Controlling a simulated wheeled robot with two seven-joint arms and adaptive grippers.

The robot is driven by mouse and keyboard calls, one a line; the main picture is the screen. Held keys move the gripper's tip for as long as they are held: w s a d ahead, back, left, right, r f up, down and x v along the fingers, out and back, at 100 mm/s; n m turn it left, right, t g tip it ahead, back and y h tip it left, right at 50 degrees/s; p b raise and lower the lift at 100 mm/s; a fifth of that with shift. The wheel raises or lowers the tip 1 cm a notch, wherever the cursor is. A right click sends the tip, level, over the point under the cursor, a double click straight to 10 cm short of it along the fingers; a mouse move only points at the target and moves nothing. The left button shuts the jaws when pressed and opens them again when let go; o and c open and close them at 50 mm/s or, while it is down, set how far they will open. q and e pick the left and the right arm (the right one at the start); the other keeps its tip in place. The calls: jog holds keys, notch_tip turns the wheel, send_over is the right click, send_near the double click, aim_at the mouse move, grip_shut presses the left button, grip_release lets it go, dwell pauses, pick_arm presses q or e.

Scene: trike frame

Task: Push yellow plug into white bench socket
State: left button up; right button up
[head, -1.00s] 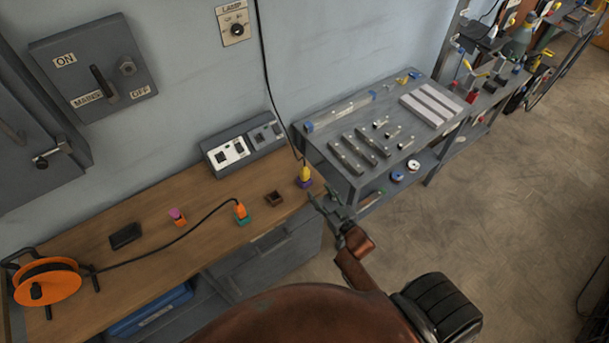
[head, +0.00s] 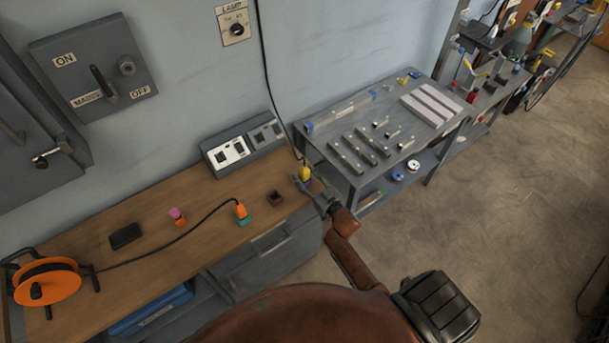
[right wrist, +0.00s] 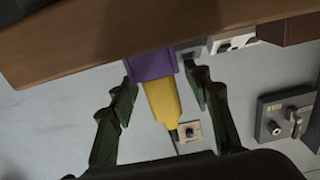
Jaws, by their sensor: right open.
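The yellow plug (head: 306,173) stands upright at the bench's right end, its lower end at a purple holder (right wrist: 151,66). A dark cord rises from the plug along the wall. The white bench socket (head: 228,153) is the left, white part of the sloped grey box against the wall. My right gripper (head: 304,182) is at the plug, its open fingers on either side. In the right wrist view the yellow plug (right wrist: 162,103) and purple holder lie between the two fingers, with gaps visible on both sides. My left gripper is not in view.
A small brown open holder (head: 275,198) and an orange plug (head: 240,212) in a green holder stand left of the gripper. An orange cable reel (head: 47,281) sits at the bench's left end. A grey metal table (head: 352,180) with tools stands right.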

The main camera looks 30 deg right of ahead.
aim_at(306, 171)
grip_shut()
dwell(0.6)
jog(key=shift+r, duration=0.1)
jog(key=shift+r, duration=0.5)
notch_tip(306, 171, up, 2)
jog(key=shift+r+p, duration=0.25)
jog(key=shift+p, duration=0.1)
jog(key=s+a+r+p, duration=0.1)
jog(key=s+a+r, duration=0.6)
jog(key=s, duration=0.5)
notch_tip(306, 171, up, 2)
jog(key=shift+r+p, duration=0.2)
jog(key=shift+p, duration=0.15)
jog(key=shift+r, duration=0.1)
jog(key=shift+r+p, duration=2.65)
jog(key=shift+p, duration=0.25)
